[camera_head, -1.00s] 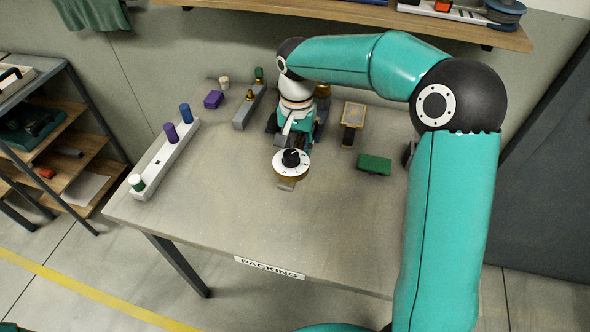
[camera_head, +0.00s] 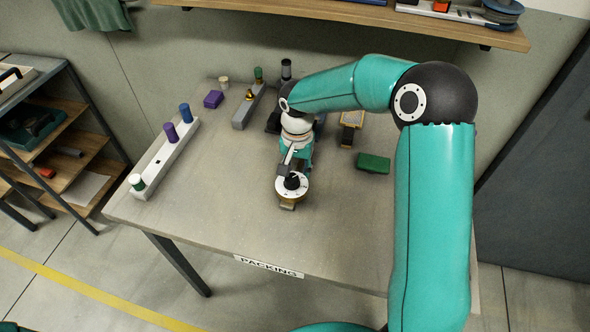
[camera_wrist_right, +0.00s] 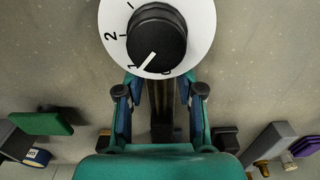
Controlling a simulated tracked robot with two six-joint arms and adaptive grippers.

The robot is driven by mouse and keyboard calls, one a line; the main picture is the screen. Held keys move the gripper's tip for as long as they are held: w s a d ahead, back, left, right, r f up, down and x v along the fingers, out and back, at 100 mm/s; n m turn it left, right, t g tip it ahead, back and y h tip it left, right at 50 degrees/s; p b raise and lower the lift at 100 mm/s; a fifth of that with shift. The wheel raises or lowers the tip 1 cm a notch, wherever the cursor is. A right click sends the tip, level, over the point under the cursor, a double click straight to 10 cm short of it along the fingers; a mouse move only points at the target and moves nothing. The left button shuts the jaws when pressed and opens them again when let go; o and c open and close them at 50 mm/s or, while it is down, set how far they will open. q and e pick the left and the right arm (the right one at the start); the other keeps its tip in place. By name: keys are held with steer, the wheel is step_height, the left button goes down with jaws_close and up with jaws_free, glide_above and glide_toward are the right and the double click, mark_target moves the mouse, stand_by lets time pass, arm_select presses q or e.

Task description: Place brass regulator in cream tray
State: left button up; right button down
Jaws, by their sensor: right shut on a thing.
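The brass regulator (camera_head: 288,203) has a white dial face with numbers and a black knob. In the head view it is near the middle of the table, and its dial (camera_wrist_right: 195,22) fills the top of the right wrist view. My right gripper (camera_head: 294,167) is shut on the regulator from the back side. Whether the regulator touches the table or hangs just above it cannot be told. My left gripper is in neither view. No cream tray stands out clearly; a pale shallow tray-like thing (camera_head: 10,83) sits on top of the left shelf unit.
A white rack (camera_head: 165,160) with purple, blue and green-topped pieces stands at the table's left. A grey block (camera_head: 247,108), a purple block (camera_head: 213,99) and a black-and-tan item (camera_head: 350,130) are behind. A green box (camera_head: 373,163) lies right. The table's front is clear.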

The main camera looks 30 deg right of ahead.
steer(key=c, duration=0.7)
jaws_free()
